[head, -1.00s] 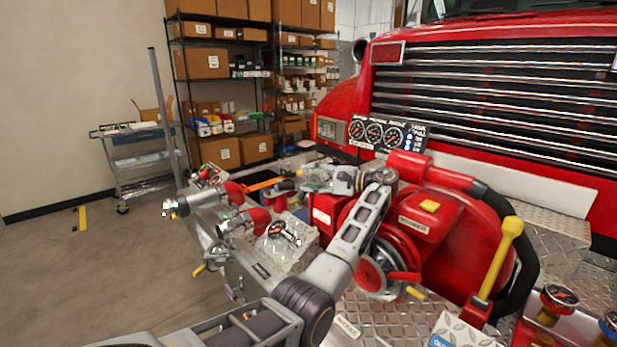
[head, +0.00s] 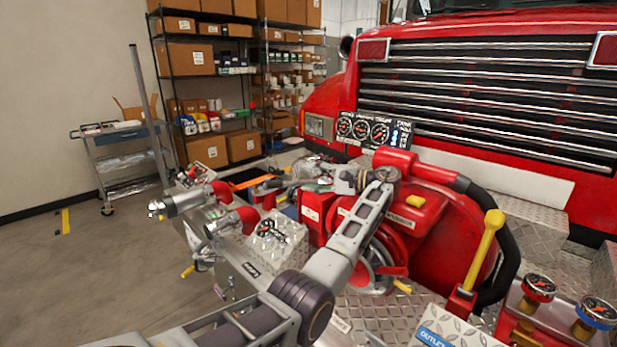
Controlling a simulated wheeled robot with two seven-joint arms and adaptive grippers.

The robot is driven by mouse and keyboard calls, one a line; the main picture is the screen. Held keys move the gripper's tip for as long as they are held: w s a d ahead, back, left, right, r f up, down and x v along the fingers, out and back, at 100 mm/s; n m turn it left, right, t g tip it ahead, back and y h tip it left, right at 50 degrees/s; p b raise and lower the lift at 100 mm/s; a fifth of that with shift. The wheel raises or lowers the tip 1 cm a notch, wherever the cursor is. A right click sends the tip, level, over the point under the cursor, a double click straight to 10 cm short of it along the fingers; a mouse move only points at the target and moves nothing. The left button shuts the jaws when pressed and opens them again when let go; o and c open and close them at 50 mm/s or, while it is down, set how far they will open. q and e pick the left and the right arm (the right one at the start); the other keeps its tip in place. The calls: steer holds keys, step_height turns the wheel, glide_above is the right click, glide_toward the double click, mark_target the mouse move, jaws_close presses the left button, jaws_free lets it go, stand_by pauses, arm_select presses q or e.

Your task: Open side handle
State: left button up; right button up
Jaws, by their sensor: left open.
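Several handles show on the red bumper pump (head: 455,235), and I cannot tell which is the side handle. A long yellow-gripped lever (head: 485,250) stands tilted at the pump's right. A small yellow-tipped handle (head: 188,271) hangs below the pipe outlets at the bumper's left end. A red lever with a yellow tip (head: 398,280) is low at the pump's front. My left arm rises from the bottom and bends left at the wrist. My left gripper (head: 308,184) is open over the left part of the pump, small and partly lost among the fittings. My right gripper is out of view.
Two silver outlets with red elbows (head: 232,222) stick out at left. A gauge panel (head: 375,131) stands behind the pump, before the truck grille (head: 490,95). Two gauges (head: 597,311) are at lower right. A cart (head: 122,160) and shelves stand behind.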

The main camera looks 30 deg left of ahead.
arm_select(q)
steer(key=shift+w+d, duration=0.1)
steer(key=shift+d, duration=0.95)
steer(key=shift+r+p, duration=0.1)
steer(key=shift+p, duration=0.35)
steer(key=shift+r, duration=0.1)
step_height(320, 180, up, 9)
steer(key=p, duration=0.9)
steer(key=shift+r+p, duration=0.45)
steer(key=shift+p, duration=0.1)
